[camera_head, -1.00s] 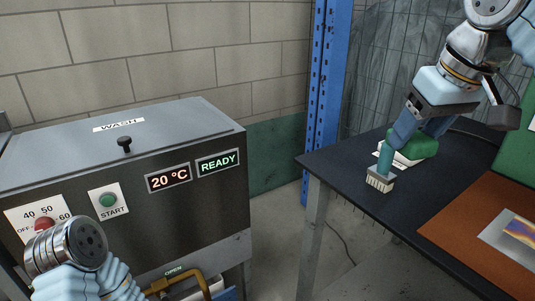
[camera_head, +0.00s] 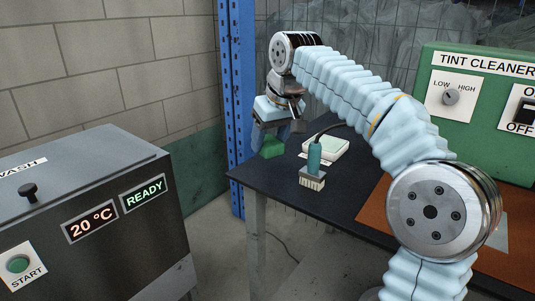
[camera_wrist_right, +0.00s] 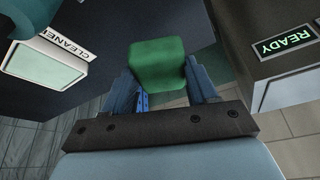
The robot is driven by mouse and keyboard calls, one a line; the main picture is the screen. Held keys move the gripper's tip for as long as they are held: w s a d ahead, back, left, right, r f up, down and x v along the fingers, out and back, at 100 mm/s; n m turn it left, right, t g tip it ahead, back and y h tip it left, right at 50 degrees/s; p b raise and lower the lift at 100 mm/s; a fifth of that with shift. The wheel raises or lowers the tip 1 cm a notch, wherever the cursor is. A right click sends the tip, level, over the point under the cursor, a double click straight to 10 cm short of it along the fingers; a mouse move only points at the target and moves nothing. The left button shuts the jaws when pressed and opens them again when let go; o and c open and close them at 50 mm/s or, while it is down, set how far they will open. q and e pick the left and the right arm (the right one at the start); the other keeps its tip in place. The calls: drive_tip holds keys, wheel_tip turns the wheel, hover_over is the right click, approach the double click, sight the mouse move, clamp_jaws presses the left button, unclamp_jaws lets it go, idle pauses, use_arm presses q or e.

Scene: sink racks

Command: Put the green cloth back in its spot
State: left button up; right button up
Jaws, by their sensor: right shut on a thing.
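The green cloth (camera_head: 270,146) is a folded or bunched block in my right gripper (camera_head: 271,131). The gripper is shut on it and holds it near the left back part of the dark table, left of the brush; its exact height over the table is hard to tell. In the right wrist view, the cloth (camera_wrist_right: 158,65) sits between the two fingers (camera_wrist_right: 160,84). A shallow white tray (camera_head: 342,155) with a pale green inside stands on the table to the right of the cloth. The right wrist view shows its label ending in "CLEANER" (camera_wrist_right: 64,43). My left gripper is out of view.
A teal-handled brush (camera_head: 314,158) stands bristles down just in front of the tray. A green tint cleaner box (camera_head: 475,110) is at the back right. A blue post (camera_head: 237,100) rises behind the table's left end. The wash machine (camera_head: 90,215) stands left, across a floor gap.

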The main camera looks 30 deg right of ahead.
sight(268, 169)
drive_tip(key=x, duration=0.4)
drive_tip(key=shift+d+f, duration=0.15)
drive_tip(key=shift+d, duration=0.1)
drive_tip(key=shift+f, duration=0.45)
drive_tip(key=shift+f, duration=0.1)
drive_tip(key=o, duration=1)
drive_tip(key=shift+r, duration=0.25)
drive_tip(key=v, duration=1.1)
drive_tip(key=shift+s+r, duration=0.2)
drive_tip(key=shift+r, duration=0.15)
